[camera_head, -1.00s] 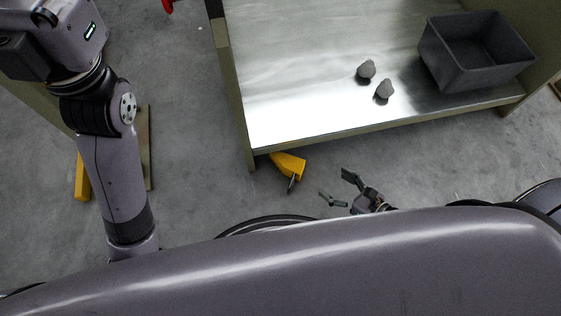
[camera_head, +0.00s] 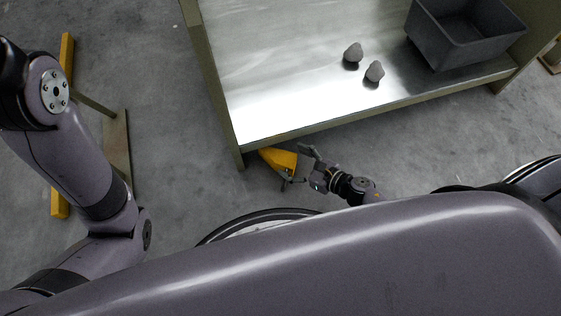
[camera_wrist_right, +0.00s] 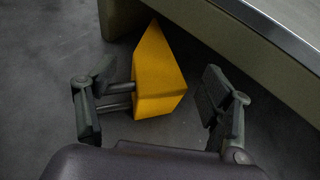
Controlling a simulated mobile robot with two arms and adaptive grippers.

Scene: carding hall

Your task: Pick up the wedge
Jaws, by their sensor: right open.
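The wedge (camera_head: 279,158) is a yellow block on the floor, partly under the near edge of the metal table. In the right wrist view the wedge (camera_wrist_right: 158,80) shows its pointed end away from me and its blunt end toward me. Dark rods stick out from its left side and reach the left finger; whether they touch it I cannot tell. My right gripper (camera_head: 299,167) is open at the wedge's near end. Its fingers (camera_wrist_right: 157,92) stand on either side of the wedge, with a clear gap on the right. My left arm shows at the left; its gripper is out of view.
The metal table (camera_head: 290,95) overhangs the wedge's far part. On it are two grey lumps (camera_head: 353,53) (camera_head: 374,72) and a dark bin (camera_head: 463,48). A stand with a yellow bar (camera_head: 61,203) is on the floor at the left. Bare floor lies between.

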